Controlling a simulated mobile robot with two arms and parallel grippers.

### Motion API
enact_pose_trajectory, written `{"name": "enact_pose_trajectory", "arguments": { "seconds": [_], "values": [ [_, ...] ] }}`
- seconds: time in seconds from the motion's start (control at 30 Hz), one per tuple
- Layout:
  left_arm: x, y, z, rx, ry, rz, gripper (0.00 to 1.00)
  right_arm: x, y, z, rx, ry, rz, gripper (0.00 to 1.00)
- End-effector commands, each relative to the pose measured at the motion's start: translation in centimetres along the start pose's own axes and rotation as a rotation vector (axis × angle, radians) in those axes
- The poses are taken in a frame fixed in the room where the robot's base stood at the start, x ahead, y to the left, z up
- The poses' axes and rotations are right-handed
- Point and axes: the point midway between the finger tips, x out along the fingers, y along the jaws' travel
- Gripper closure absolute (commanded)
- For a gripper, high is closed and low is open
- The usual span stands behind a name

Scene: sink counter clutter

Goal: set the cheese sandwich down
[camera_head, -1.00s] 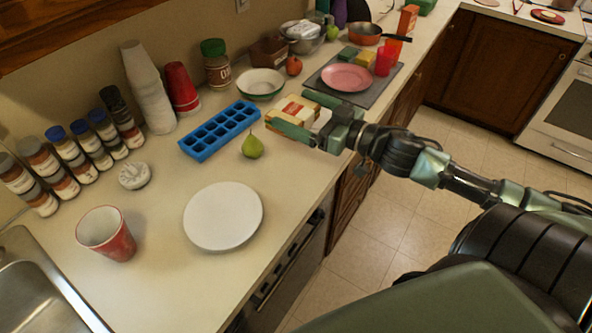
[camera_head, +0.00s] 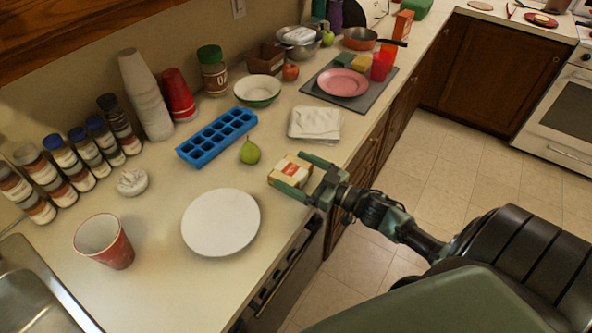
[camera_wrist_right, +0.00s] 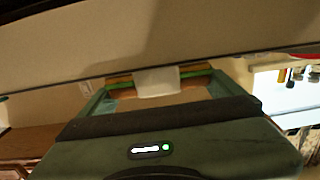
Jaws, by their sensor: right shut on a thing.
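The cheese sandwich (camera_head: 289,169), a boxy tan and white piece with a small red label, is between the fingers of my right gripper (camera_head: 286,171), near the counter's front edge. The right gripper is shut on it. In the right wrist view the sandwich (camera_wrist_right: 157,82) shows brown bread edges, a green layer and a white wrap between the fingers. I cannot tell whether it touches the counter. My left gripper is not in view.
A white plate (camera_head: 221,222) lies left of the gripper. A green pear (camera_head: 250,152), a blue ice tray (camera_head: 217,138) and a stack of white napkins (camera_head: 315,123) are close by. A red cup (camera_head: 104,241) stands near the sink (camera_head: 38,292). Bare counter surrounds the plate.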

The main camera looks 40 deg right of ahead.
Motion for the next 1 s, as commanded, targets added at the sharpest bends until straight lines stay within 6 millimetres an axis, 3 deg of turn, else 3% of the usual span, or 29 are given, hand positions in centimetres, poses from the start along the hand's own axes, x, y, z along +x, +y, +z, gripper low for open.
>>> {"name": "enact_pose_trajectory", "arguments": {
  "seconds": [0.4,0.43,0.67,0.8,1.0],
  "values": [
    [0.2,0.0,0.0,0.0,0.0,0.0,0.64,0.0,0.0,0.6,-0.001,0.001,-0.001,0.5],
    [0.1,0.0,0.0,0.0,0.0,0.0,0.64,0.0,0.0,0.5,-0.001,0.0,-0.001,0.0],
    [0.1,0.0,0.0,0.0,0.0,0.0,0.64,0.0,0.0,0.5,-0.001,0.0,0.0,0.0],
    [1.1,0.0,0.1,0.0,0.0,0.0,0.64,-0.1,0.0,1.0,-0.001,0.0,0.0,0.0],
    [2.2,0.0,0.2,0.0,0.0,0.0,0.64,-3.8,-0.1,1.1,-0.001,-0.005,-0.002,0.0]
  ]
}}
